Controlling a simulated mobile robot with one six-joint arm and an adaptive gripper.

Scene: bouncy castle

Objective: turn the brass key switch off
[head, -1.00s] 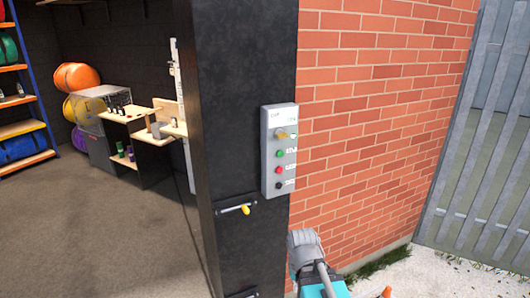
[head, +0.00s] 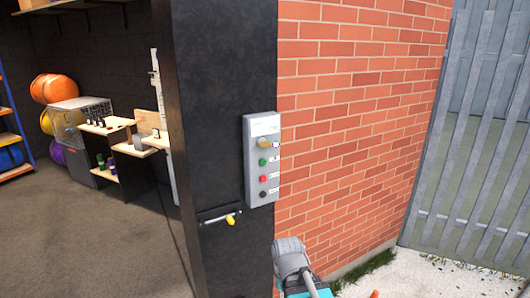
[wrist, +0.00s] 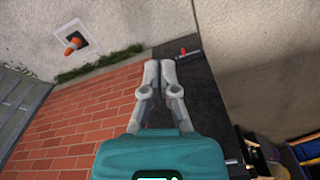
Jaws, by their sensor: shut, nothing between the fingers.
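The brass key switch (head: 264,142) sits near the top of a grey control box (head: 249,185) on the black pillar beside the brick wall. It looks like a small brass piece lying roughly sideways; its exact angle is too small to read. Below it on the box are a green button (head: 262,161), a red button (head: 263,178) and a black one (head: 263,193). My gripper (wrist: 159,64) shows in the wrist view with its grey fingers shut together and empty. The key switch and the box do not show clearly in the wrist view, and my gripper is not touching them.
A brick wall (head: 345,110) and a grey slatted fence (head: 470,130) are to the right. An orange cone (wrist: 74,42) stands on pale ground. Wooden shelves (head: 105,127) are inside left.

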